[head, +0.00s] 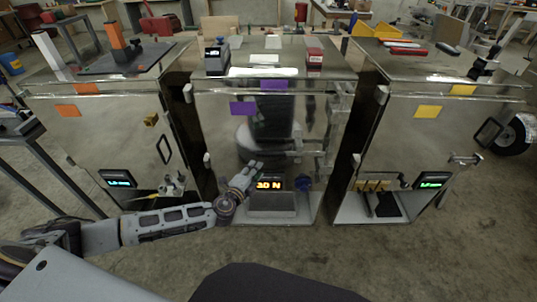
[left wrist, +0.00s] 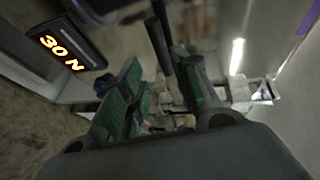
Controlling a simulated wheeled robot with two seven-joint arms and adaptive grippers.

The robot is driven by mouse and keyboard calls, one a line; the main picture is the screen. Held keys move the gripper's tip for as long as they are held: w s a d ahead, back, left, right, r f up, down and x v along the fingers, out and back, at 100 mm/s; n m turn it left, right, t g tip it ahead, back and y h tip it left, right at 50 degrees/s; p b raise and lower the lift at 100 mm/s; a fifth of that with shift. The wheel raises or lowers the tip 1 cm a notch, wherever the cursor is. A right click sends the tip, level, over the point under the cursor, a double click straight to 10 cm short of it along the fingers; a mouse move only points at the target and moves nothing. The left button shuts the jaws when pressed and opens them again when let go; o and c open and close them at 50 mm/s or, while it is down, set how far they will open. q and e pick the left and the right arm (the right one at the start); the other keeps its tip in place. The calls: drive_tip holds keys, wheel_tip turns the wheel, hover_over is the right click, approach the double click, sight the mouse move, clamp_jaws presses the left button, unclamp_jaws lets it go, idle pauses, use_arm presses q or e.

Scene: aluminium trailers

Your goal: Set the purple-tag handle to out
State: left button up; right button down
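The purple-tag unit is the middle shiny metal box, with one purple tag (head: 243,108) on its front and another (head: 274,85) at its top edge. My left gripper (head: 254,169) is at the lower front of this box, just above a display reading "30 N" (head: 270,184). The display also shows in the left wrist view (left wrist: 68,49). There my left gripper (left wrist: 158,72) has its green-padded fingers apart. A dark bar (left wrist: 158,45) lies at the gap between them, perhaps the handle; contact is unclear. The handle is not clear in the head view. My right gripper is not in view.
A grey-legged table (head: 35,140) is at far left. Bare floor lies in front of the boxes.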

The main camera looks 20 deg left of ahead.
sight(267, 155)
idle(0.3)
use_arm(q)
drive_tip(key=shift+x, duration=6.85)
drive_tip(key=shift+c, duration=0.5)
clamp_jaws()
